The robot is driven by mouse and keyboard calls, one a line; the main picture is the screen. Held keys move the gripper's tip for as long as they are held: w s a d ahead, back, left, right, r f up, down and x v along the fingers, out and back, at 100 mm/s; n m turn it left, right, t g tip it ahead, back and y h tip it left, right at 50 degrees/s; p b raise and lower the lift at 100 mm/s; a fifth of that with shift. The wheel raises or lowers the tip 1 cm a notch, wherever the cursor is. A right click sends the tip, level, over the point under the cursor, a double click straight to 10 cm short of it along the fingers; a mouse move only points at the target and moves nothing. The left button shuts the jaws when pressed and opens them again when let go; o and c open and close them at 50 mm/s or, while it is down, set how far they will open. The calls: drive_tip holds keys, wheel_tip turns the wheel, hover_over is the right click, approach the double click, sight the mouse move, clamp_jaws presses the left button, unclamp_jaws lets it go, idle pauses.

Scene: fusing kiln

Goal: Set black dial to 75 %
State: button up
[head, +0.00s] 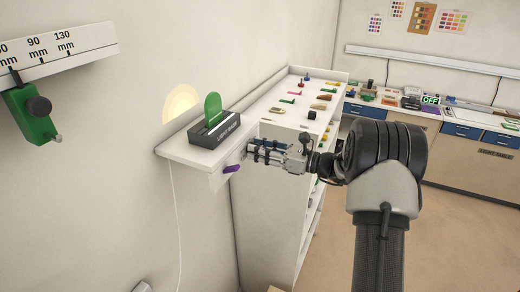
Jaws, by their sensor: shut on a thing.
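A white wall shelf (190,149) carries a dark box lettered LIGHT BASE (214,129) with a green rounded plate (212,108) standing upright in it. My gripper (259,150) is at the right end of this shelf's front face, its fingers pointing left. It is shut on what appears to be the black dial, which the fingers hide almost wholly. No scale or percent marking for the dial can be made out, so its setting cannot be read. A purple handle (232,169) sticks out of the shelf front, just left of and below my fingers.
A white cabinet (262,200) with small coloured pieces on top stands behind my gripper. At left, a millimetre rail (60,55) carries a green slider (30,118) with a dark knob (39,106). A workbench (465,172) with an OFF display (431,100) lies far right. The floor between is clear.

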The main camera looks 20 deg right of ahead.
drive_tip(key=o, duration=1.1)
drive_tip(key=v, duration=1.2)
